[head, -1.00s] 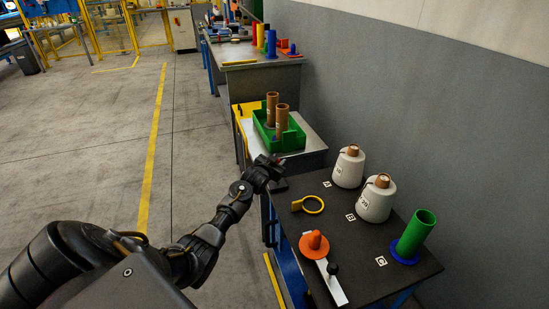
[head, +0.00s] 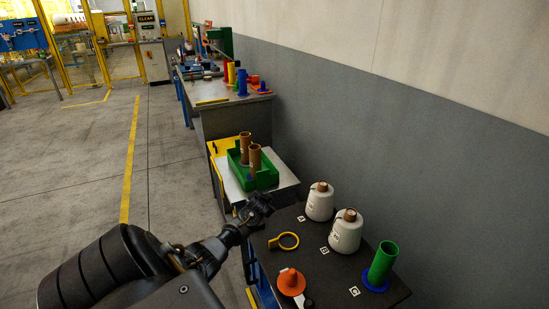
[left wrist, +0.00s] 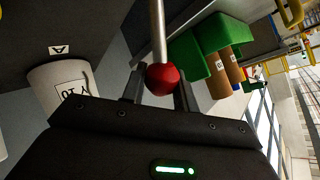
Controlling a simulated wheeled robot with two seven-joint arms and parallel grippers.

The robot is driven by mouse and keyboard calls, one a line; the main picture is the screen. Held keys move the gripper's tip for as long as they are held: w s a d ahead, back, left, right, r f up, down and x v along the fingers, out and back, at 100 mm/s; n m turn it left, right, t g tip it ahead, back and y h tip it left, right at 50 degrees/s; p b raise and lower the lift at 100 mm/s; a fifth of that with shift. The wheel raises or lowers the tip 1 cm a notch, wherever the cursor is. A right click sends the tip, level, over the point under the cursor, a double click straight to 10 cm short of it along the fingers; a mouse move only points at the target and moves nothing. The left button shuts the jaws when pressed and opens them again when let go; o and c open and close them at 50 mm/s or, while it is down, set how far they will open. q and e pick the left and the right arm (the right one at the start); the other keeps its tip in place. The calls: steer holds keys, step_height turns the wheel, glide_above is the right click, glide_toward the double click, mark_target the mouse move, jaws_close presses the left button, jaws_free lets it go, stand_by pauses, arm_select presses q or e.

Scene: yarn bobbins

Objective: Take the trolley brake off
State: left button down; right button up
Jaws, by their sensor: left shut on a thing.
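The brake lever is a metal rod (left wrist: 158,35) with a red ball knob (left wrist: 163,79) at its end in the left wrist view. My left gripper (left wrist: 160,88) is shut on the red knob, with one dark finger on each side of it. In the head view my left gripper (head: 261,204) is at the near end of the trolley (head: 287,182), beside the dark table's corner. It hides the lever there. The trolley has a pale top and a yellow side panel. My right gripper is not in view.
A green crate (head: 266,180) with brown tubes (head: 255,160) stands on the trolley. A grey wall runs along the right. The floor left is clear.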

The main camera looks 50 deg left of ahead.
arm_select(q)
steer(key=shift+w+d, duration=0.1)
stand_by(0.3)
steer(key=c, duration=1.1)
jaws_free()
steer(key=shift+s+d+r, duration=0.15)
steer(key=shift+s+r, duration=0.05)
steer(key=shift+s, duration=0.05)
steer(key=p+v, duration=0.1)
steer(key=v, duration=0.9)
